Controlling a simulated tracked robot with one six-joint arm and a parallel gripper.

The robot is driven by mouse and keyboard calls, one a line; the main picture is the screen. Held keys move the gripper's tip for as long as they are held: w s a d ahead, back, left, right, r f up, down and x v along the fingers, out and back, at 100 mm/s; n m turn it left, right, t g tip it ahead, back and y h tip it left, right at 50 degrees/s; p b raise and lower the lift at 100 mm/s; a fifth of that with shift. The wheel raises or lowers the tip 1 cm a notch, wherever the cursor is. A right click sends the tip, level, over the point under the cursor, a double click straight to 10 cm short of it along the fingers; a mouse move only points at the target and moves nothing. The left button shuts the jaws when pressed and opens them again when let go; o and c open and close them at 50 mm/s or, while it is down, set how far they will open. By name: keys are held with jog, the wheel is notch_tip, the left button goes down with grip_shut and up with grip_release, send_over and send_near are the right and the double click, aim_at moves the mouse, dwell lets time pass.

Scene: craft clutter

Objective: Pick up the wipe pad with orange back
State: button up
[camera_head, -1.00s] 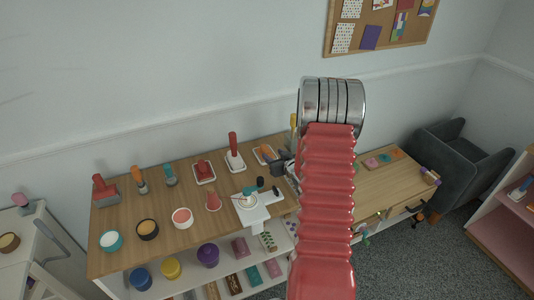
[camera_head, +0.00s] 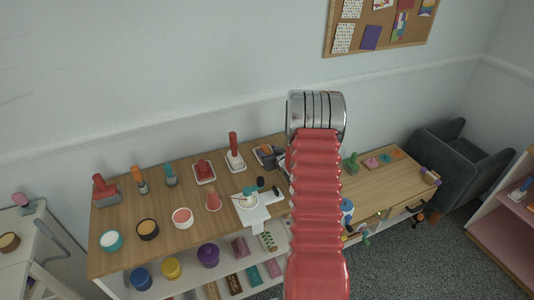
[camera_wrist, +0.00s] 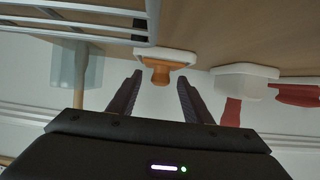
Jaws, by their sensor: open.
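The wipe pad with orange back (camera_wrist: 155,72) shows in the wrist view as an orange knob on a pale, flat base. It lies ahead of my gripper (camera_wrist: 157,90), roughly centred between the two dark fingers. The fingers are apart with nothing held, and I cannot tell how far the pad is from their tips. In the head view the orange pad (camera_head: 266,149) is at the back edge of the wooden table top, partly hidden by the dark gripper (camera_head: 271,160).
A white block with a red handle (camera_head: 234,155) stands just left of the pad, also in the wrist view (camera_wrist: 240,82). A clear container (camera_wrist: 82,66) and pale bars (camera_wrist: 70,28) are on the other side. Several tools and bowls cover the table (camera_head: 120,216).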

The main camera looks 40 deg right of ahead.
jog(key=shift+w+d+f, duration=0.15)
jog(key=shift+w+f, duration=0.1)
jog(key=shift+w, duration=0.25)
jog(key=shift+c, duration=0.6)
grip_shut()
